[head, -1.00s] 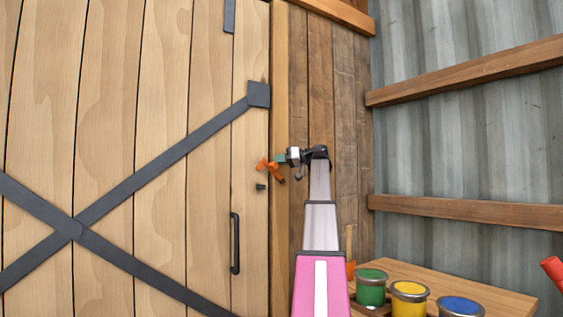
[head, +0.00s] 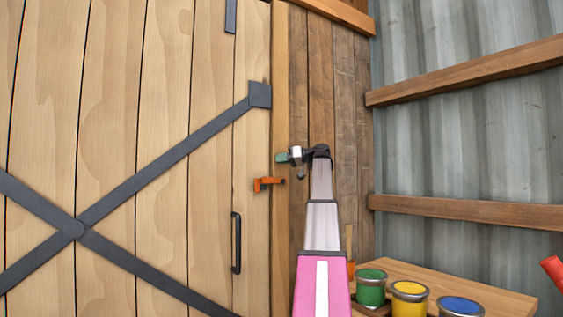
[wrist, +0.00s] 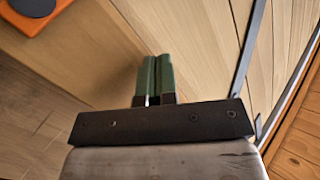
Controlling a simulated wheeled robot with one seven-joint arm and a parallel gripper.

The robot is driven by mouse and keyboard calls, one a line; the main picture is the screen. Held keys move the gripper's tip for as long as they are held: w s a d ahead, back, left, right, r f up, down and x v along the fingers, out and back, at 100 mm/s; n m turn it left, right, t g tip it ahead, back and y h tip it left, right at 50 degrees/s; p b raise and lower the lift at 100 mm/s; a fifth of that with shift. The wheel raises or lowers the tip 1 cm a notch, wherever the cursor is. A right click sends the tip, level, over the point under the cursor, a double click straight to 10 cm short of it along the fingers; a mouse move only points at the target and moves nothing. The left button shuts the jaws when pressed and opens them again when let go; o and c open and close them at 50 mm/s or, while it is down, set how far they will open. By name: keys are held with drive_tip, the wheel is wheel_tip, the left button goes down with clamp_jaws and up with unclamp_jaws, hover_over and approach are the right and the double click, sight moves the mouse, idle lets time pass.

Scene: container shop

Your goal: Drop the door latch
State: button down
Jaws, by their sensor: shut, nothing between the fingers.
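The orange door latch (head: 268,184) lies level across the gap between the wooden door (head: 160,120) and its frame post (head: 281,230). Its left end covers the spot on the door where a small dark catch sits, so the catch is mostly hidden. My gripper (head: 281,157) is just above the latch's right end, apart from it, with green fingers pointing left. In the wrist view the two green fingers (wrist: 156,75) are together with nothing between them. An orange piece with a dark block (wrist: 32,12) shows at the top left there, probably the latch.
A black handle (head: 236,243) is on the door below the latch. Dark metal straps (head: 165,168) cross the door. A wooden table (head: 500,292) at lower right holds green (head: 371,289), yellow (head: 409,300) and blue-topped (head: 460,306) paint cans.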

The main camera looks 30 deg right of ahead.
drive_tip(key=shift+w+d+r, duration=0.1)
drive_tip(key=shift+d+r, duration=0.15)
drive_tip(key=shift+d, duration=0.45)
drive_tip(key=shift+d+r, duration=0.25)
drive_tip(key=shift+d, duration=0.45)
drive_tip(key=shift+w+d+r, duration=0.1)
drive_tip(key=shift+d+r, duration=0.15)
drive_tip(key=shift+d, duration=0.45)
drive_tip(key=d, duration=0.1)
drive_tip(key=d+r, duration=0.1)
drive_tip(key=d, duration=0.2)
drive_tip(key=shift+w+d+r, duration=0.15)
drive_tip(key=shift+d+r, duration=0.2)
drive_tip(key=shift+r, duration=0.05)
